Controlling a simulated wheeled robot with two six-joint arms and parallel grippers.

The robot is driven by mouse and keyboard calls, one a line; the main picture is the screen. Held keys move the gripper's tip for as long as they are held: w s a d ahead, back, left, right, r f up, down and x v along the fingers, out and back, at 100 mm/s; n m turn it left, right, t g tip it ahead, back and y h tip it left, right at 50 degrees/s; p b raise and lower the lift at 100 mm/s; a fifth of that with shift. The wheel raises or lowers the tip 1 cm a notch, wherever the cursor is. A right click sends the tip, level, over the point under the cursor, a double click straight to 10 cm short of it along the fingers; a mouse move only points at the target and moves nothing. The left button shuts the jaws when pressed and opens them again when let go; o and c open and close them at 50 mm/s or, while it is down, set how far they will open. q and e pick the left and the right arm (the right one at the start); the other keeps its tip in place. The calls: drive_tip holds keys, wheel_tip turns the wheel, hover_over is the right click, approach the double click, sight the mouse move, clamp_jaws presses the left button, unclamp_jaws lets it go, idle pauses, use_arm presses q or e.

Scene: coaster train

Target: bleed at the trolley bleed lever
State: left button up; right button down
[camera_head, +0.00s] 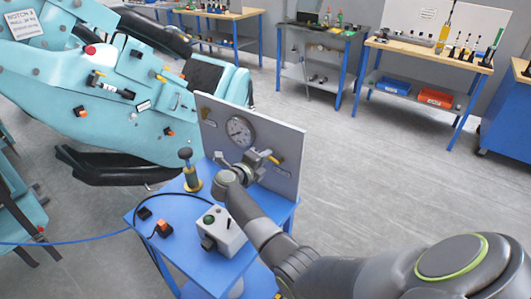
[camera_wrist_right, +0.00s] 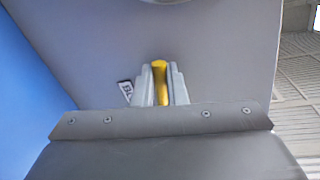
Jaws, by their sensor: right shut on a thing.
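The blue trolley (camera_head: 172,262) stands in front of me with an upright grey panel (camera_head: 285,140) on it. A round pressure gauge (camera_head: 240,131) is on the panel. The yellow bleed lever (camera_head: 274,159) sticks out from the panel below and right of the gauge. My right gripper (camera_head: 266,160) is at the panel, shut on the lever. In the right wrist view the two grey fingers (camera_wrist_right: 160,85) stand on either side of the yellow lever (camera_wrist_right: 160,80), which partly hides between them. A small label (camera_wrist_right: 126,91) is beside it, partly covered. My left gripper is not in view.
On the trolley top are a grey box with a green button (camera_head: 220,232), a black-knobbed post (camera_head: 190,170) and an orange switch (camera_head: 163,228). A blue hose (camera_head: 75,241) runs left. The turquoise coaster car (camera_head: 130,130) stands behind. Floor is clear toward the back workbenches.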

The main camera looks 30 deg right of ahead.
drive_tip(key=shift+w+f+n+g, duration=0.1)
drive_tip(key=shift+f+n+g, duration=0.3)
drive_tip(key=shift+n, duration=0.7)
drive_tip(key=shift+f, duration=0.15)
drive_tip(key=c, duration=1.5)
unclamp_jaws()
drive_tip(key=shift+o, duration=0.2)
drive_tip(key=shift+a+p, duration=0.15)
drive_tip(key=shift+p, duration=0.15)
